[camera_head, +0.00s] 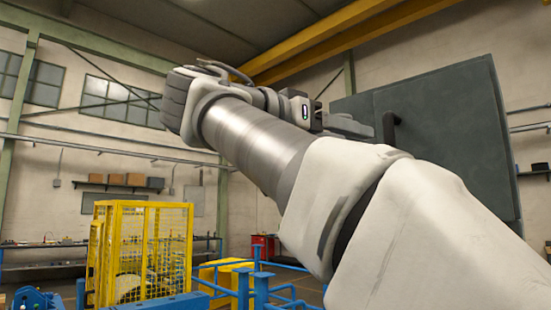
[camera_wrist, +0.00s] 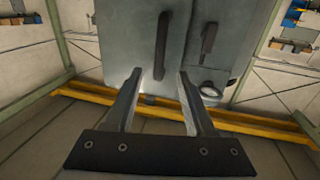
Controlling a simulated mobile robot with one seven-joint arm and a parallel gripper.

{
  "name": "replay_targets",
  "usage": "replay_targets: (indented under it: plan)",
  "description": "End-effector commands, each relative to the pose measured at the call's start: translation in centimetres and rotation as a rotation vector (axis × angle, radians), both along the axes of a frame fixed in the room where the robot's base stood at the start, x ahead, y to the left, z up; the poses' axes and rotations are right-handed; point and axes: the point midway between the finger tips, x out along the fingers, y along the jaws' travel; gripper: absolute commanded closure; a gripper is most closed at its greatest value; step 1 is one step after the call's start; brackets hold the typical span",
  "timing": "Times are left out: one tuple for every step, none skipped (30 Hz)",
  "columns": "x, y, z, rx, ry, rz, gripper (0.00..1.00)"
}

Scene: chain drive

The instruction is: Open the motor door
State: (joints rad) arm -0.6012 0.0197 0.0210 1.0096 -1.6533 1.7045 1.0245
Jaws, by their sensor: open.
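A large grey panel, which looks like the motor door (camera_head: 440,110), stands at the right in the head view, with a dark bar handle (camera_head: 389,127) on its left part. In the wrist view the grey door face (camera_wrist: 128,35) fills the upper middle, with a dark upright handle (camera_wrist: 162,45) on it. My gripper (camera_wrist: 160,73) is open, its two fingers apart below the handle in that picture. The handle lies in line with the gap, and I see no contact. In the head view my forearm partly hides the gripper.
A second dark handle (camera_wrist: 209,38) and a round fitting (camera_wrist: 209,90) sit right of the door handle. A yellow mesh cage (camera_head: 140,250) and blue railings (camera_head: 262,290) stand low in the head view. Yellow beams (camera_head: 330,40) run overhead.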

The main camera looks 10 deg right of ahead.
Motion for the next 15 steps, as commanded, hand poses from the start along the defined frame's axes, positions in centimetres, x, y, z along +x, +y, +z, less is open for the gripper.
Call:
replay_targets:
  plan:
    - [0.4,-1.2,0.1,0.000,0.000,-0.006,0.45]
    - [0.7,-1.8,0.2,0.000,0.000,-0.005,0.45]
    - [1.1,-2.6,0.1,0.001,0.000,-0.005,0.45]
    - [1.4,-3.2,0.1,0.000,0.000,-0.005,0.45]
    - [1.7,-3.7,0.2,0.001,0.000,-0.005,0.45]
    - [2.1,-4.5,0.2,0.000,0.001,-0.004,0.45]
    - [2.4,-5.1,0.2,-0.001,0.002,-0.004,0.45]
    - [2.7,-5.7,0.2,0.001,0.002,-0.005,0.45]
    - [3.1,-6.4,0.2,0.000,0.001,-0.004,0.45]
    - [3.4,-6.9,0.2,0.000,0.001,-0.003,0.45]
    - [3.6,-7.4,0.2,0.000,0.001,-0.003,0.45]
    - [3.9,-8.0,0.2,0.000,0.001,-0.003,0.45]
    - [4.1,-8.5,0.2,0.000,0.001,-0.003,0.45]
    - [4.3,-8.8,0.2,0.000,0.001,-0.003,0.45]
    - [4.6,-9.3,0.2,0.000,0.001,-0.002,0.45]
